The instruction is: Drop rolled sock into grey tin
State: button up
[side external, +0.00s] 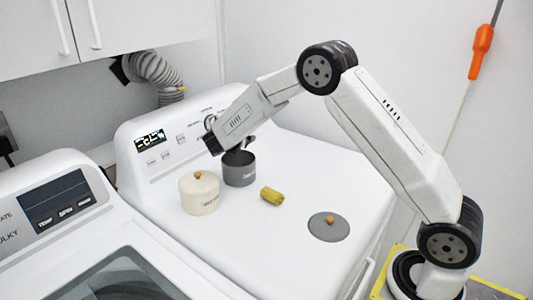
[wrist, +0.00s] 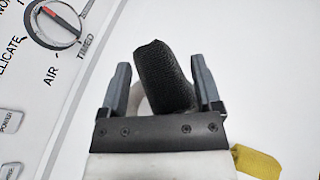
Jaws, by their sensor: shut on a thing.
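My gripper (side external: 232,149) is above the grey tin (side external: 240,175), which stands open on the white machine top. In the wrist view my gripper (wrist: 162,68) has a dark, ribbed rolled sock (wrist: 164,75) between its fingers and is shut on it. In the side view the sock is hard to tell apart from the dark fingers and the tin's opening. The inside of the tin is mostly hidden. A second rolled sock, yellow-green (side external: 271,196), lies on the machine top right of the tin; a yellow piece also shows in the wrist view (wrist: 256,163).
A cream tin (side external: 199,194) with its lid on stands close left of the grey tin. A grey lid (side external: 328,228) with a wooden knob lies flat to the right. The control panel (side external: 175,140) rises behind. The machine top's front is clear.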

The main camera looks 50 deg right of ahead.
jog(key=o, duration=1)
jog(key=shift+a, duration=0.1)
jog(key=v, duration=0.7)
jog(key=shift+s+a+r, duration=0.15)
jog(key=shift+a, duration=0.15)
